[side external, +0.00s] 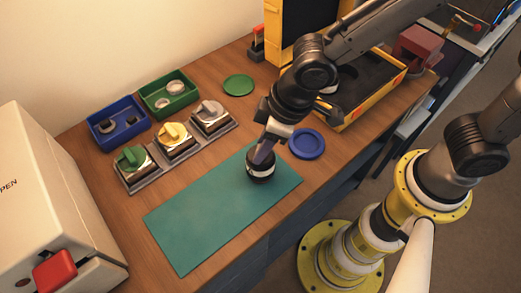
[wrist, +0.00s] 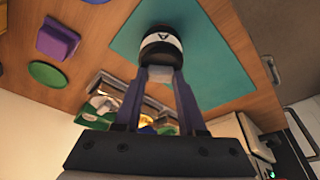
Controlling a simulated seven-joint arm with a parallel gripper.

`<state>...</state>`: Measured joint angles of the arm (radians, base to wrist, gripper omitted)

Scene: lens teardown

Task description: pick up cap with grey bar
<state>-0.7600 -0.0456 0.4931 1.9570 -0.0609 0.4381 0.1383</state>
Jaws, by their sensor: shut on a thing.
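My gripper (wrist: 160,78) is shut on a grey part of a black round piece (wrist: 160,43) with a white band and a triangle mark. In the side view my gripper (side external: 262,158) points down at this dark piece (side external: 261,170), over the green mat (side external: 200,223). I cannot tell whether the piece touches the mat, nor whether its grey part is a bar. A round grey top with a raised grey bar (side external: 209,109) sits on the right-hand unit of the grey rack (side external: 152,180). Yellow (side external: 173,131) and green (side external: 131,157) tops sit on the other two units.
A blue bin (side external: 104,141) and a green bin (side external: 166,105) with small parts stand behind the rack. A green disc (side external: 238,85) and a blue dish (side external: 306,143) lie nearby. A yellow-edged black tray (side external: 372,99) is at right. The mat's left part is clear.

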